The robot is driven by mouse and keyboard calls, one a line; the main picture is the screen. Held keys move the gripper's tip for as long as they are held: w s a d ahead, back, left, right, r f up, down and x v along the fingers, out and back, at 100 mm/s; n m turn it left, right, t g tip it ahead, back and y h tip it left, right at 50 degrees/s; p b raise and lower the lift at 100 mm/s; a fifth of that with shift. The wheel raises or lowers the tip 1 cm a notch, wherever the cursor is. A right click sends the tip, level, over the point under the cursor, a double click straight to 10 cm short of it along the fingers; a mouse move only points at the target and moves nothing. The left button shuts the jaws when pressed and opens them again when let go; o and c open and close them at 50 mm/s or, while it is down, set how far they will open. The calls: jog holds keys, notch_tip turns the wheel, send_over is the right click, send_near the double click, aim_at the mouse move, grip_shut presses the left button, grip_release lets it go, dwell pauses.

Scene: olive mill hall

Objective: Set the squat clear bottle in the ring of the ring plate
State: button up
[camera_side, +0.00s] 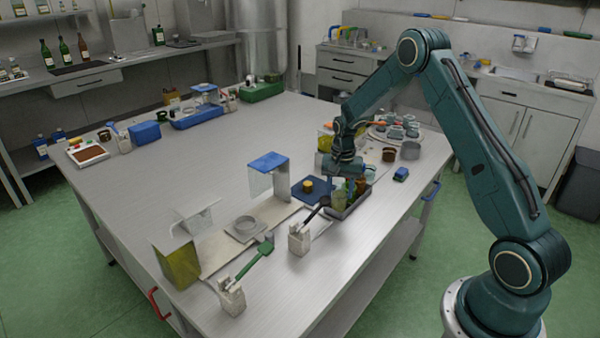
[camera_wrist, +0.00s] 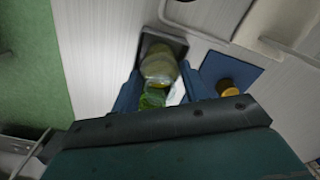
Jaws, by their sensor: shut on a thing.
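My gripper (camera_side: 343,172) points down over a dark grey tray (camera_side: 352,208) that holds several bottles. In the wrist view, its blue fingers (camera_wrist: 158,76) are shut on a glass bottle (camera_wrist: 158,62) with a yellowish tint, which looks like the squat clear bottle. A green glass part (camera_wrist: 152,98) shows nearer the palm; I cannot tell whether it belongs to another bottle. The bottle's base is hidden, so I cannot tell whether it touches the tray. The ring plate (camera_side: 246,229), pale with a grey ring standing on it, lies on a beige board and looks empty.
Two pale blocks with dark and green handled tools (camera_side: 299,238) stand in front. A yellow-green panel (camera_side: 180,264) stands left. Cups stand behind.

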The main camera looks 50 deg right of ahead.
jog(key=shift+r, duration=0.1)
jog(key=shift+r, duration=3.15)
notch_tip(320, 180, up, 13)
jog(key=w+a+n, duration=0.2)
jog(key=w+a, duration=0.5)
jog(key=a, duration=0.5)
jog(key=w+a+n, duration=0.2)
jog(key=w+a, duration=0.6)
jog(key=a, duration=0.5)
notch_tip(320, 180, down, 11)
jog(key=shift+d, duration=0.35)
jog(key=shift+f, duration=0.15)
jog(key=shift+f, duration=1.8)
